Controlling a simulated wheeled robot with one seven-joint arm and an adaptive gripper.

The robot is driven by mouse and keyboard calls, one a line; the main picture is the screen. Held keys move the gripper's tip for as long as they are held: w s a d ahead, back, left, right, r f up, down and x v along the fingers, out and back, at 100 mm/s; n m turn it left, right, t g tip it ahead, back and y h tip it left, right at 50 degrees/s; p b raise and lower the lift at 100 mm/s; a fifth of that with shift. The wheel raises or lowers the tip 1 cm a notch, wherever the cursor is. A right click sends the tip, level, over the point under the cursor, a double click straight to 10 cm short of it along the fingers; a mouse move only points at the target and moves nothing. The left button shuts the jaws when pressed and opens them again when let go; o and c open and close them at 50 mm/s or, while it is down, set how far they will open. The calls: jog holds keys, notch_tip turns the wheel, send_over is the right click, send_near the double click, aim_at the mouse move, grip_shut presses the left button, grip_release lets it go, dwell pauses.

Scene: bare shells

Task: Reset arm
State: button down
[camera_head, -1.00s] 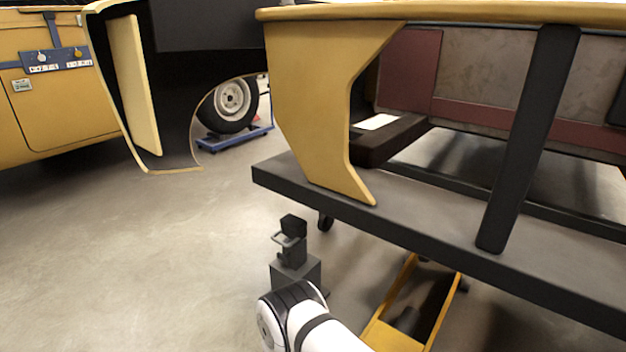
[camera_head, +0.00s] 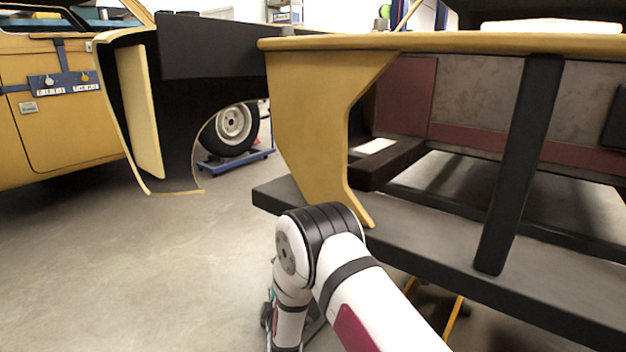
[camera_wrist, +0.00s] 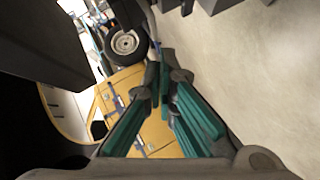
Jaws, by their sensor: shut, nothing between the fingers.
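My gripper (camera_wrist: 160,75) shows in the wrist view with its teal-padded fingers coming together at their tips. It is shut, with nothing between the fingers, and points past open floor. The gripper end there is mostly hidden behind the arm at the bottom edge.
A yellow vehicle shell (camera_head: 315,110) stands on a dark grey platform (camera_head: 430,250) at right, close behind my arm. A second yellow body (camera_head: 70,125) stands at left, with a wheel (camera_head: 236,123) on a blue dolly (camera_head: 235,160) beyond. The concrete floor (camera_head: 130,270) at left is clear.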

jog(key=d+r+m+g, duration=0.2)
jog(key=r, duration=0.6)
jog(key=d+r+m+g, duration=0.1)
jog(key=d+r, duration=0.2)
jog(key=r, duration=0.4)
jog(key=s+d+r+m+g, duration=0.4)
jog(key=s+d+r, duration=0.4)
jog(key=s+r, duration=0.35)
jog(key=s+d+r+m+g+h, duration=0.1)
jog(key=s+d+r+m+g, duration=0.3)
jog(key=s, duration=1)
jog(key=s+d+r+m+g+h, duration=0.15)
jog(key=s+d, duration=0.55)
jog(key=s, duration=0.7)
jog(key=s+d+r+m+g, duration=0.25)
jog(key=s+d, duration=0.25)
jog(key=s, duration=0.9)
notch_tip(320, 180, up, 38)
jog(key=t+p, duration=0.5)
jog(key=p, duration=3.2)
jog(key=shift+d+r, duration=0.15)
jog(key=shift+r, duration=0.05)
jog(key=shift+s, duration=0.15)
